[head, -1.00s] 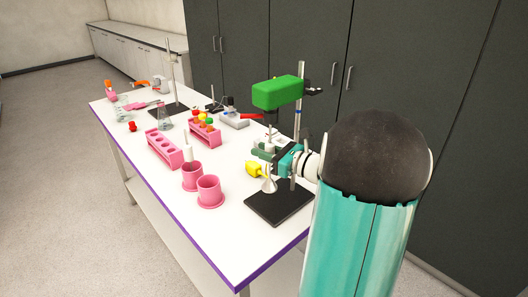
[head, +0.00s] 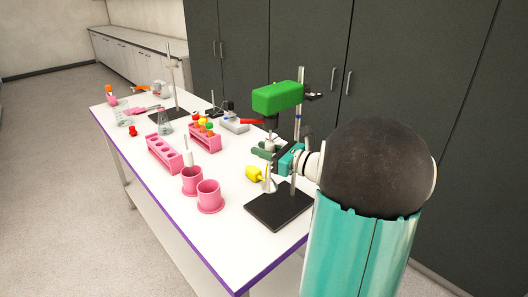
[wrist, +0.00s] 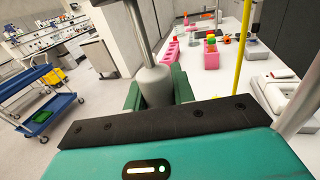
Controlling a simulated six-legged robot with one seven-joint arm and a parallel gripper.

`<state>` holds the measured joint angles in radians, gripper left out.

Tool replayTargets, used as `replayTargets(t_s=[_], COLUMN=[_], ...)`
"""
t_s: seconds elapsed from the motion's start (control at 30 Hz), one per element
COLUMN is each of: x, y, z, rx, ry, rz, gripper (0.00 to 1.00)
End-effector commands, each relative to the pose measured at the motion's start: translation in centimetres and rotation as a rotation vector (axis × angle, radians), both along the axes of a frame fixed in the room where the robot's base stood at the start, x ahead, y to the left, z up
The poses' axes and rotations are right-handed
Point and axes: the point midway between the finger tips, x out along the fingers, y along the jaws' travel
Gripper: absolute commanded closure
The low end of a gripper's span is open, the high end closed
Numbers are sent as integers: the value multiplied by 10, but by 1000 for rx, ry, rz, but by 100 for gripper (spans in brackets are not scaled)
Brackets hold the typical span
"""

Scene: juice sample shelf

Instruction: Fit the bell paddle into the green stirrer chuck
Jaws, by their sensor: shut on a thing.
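My gripper (head: 268,153) is shut on the bell paddle, standing upright between green fingertips in the wrist view. Its grey body (wrist: 157,84) narrows into a shaft running up out of the picture. In the head view the paddle's pale lower part (head: 269,181) hangs below my fingers, above the black stand base. The green stirrer (head: 278,97) sits above my gripper on an upright rod, with its dark chuck (head: 271,122) underneath. The paddle's shaft is roughly in line under the chuck. I cannot tell whether its tip is inside.
The stand's black base (head: 280,210) lies below my gripper and its rod rises close beside. A yellow item (head: 255,174) lies to the left. Two pink cups (head: 209,197), pink racks (head: 164,155) and a flask (head: 165,123) stand farther left. The table's front corner is clear.

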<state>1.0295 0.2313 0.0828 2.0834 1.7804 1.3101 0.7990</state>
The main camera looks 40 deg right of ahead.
Motion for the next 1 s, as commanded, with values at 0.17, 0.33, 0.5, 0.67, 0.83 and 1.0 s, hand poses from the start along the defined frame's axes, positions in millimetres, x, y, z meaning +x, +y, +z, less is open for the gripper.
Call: replayTargets(t_s=[0.17,0.33,0.5,0.67,0.83,1.0], x=[0,0,0,-1,-1,-1], y=[0,0,0,0,0,0], z=[3,3,3,4,7,10], rx=[-1,0,0,0,0,0], ry=[0,0,0,0,0,0], rz=[0,0,0,0,0,0], gripper=[100,100,100,100,100,100])
